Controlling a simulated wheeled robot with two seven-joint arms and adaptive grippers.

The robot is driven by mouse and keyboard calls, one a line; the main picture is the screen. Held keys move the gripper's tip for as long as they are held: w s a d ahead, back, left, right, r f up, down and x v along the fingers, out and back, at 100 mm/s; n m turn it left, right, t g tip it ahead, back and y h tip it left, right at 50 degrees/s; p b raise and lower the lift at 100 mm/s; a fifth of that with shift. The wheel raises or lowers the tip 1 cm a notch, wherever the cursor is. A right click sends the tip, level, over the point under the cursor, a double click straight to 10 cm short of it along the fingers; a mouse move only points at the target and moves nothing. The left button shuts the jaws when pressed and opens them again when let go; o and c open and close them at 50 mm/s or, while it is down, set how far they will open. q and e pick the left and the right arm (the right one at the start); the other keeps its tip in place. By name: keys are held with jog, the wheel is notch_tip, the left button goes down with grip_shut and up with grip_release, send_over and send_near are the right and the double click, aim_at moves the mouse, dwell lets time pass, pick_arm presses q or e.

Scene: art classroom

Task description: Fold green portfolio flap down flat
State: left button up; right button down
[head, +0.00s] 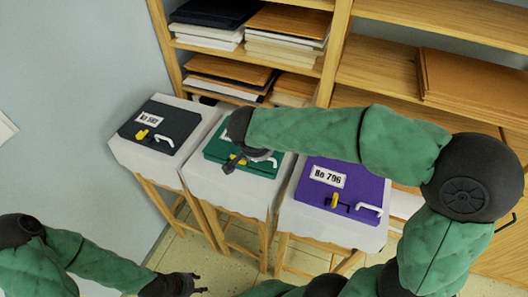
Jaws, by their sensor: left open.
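The green portfolio (262,169) lies on the middle of three cloth-covered stands. My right gripper (232,164) is at the portfolio's left front, over or beside the yellow piece. Its fingers are dark and small, and I cannot tell whether they touch the portfolio. My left gripper (195,284) is open and empty at the bottom, low in front of the stands.
A black portfolio (142,120) lies on the left stand and a purple portfolio (335,170) on the right stand. Wooden shelves (342,45) with stacked boards stand behind. A pale wall is at the left. Tiled floor shows between the stands and my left gripper.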

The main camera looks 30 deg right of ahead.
jog(key=shift+s+a+f+b, duration=0.1)
jog(key=shift+f+b, duration=0.2)
dwell(0.5)
jog(key=r, duration=0.1)
jog(key=r+p, duration=0.1)
jog(key=d+r+p, duration=0.1)
jog(key=r, duration=0.1)
jog(key=shift+w, duration=0.3)
jog(key=a+p+v, duration=0.1)
jog(key=p+v, duration=0.1)
jog(key=v, duration=0.8)
jog(key=shift+s+f, duration=0.3)
jog(key=shift+s, duration=0.05)
